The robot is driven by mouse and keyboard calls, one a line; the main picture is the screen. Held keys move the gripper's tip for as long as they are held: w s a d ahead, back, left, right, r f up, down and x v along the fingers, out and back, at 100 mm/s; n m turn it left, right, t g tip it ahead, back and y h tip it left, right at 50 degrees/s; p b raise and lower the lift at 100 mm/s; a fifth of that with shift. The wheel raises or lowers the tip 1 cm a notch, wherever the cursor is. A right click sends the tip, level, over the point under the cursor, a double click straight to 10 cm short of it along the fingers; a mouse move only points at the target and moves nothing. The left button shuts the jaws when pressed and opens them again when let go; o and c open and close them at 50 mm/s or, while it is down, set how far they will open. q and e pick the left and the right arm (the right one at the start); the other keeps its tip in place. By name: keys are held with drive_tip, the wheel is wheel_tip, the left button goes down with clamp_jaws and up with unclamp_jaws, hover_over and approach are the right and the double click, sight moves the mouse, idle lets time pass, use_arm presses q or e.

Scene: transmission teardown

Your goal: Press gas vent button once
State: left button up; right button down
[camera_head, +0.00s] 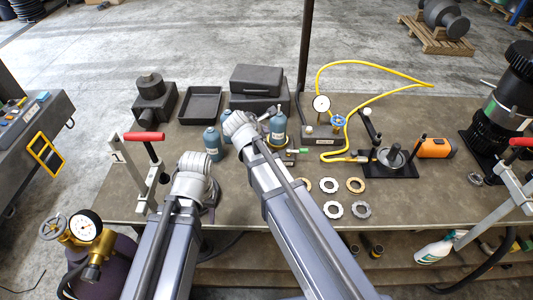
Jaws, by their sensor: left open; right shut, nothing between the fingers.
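I cannot make out for sure which part is the gas vent button. A small block with a green end (303,151) lies at mid table, right of my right wrist. A gauge stand (321,130) with a blue hand valve (338,121) and a yellow hose stands behind it. My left gripper (209,203) is below its wrist near the table's front; its fingers are mostly hidden, and it is open.
A control panel (28,118) stands at far left. A gas cylinder with a gauge (85,226) is at front left. Red-handled clamps (145,137) stand at the table edges. Dark trays (200,103), several metal rings (333,209) and an orange tool (437,148) lie on the table.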

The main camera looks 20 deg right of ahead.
wheel_tip(320, 180, down, 8)
drive_tip(key=b, duration=0.7)
drive_tip(key=shift+r, duration=0.2)
idle(1.4)
drive_tip(key=shift+f+b, duration=0.4)
drive_tip(key=shift+f, duration=0.05)
drive_tip(key=shift+f+b, duration=0.5)
idle(0.6)
drive_tip(key=shift+r, duration=0.1)
drive_tip(key=shift+r+p, duration=0.9)
drive_tip(key=shift+p, duration=0.05)
wheel_tip(320, 180, up, 5)
drive_tip(key=p, duration=0.5)
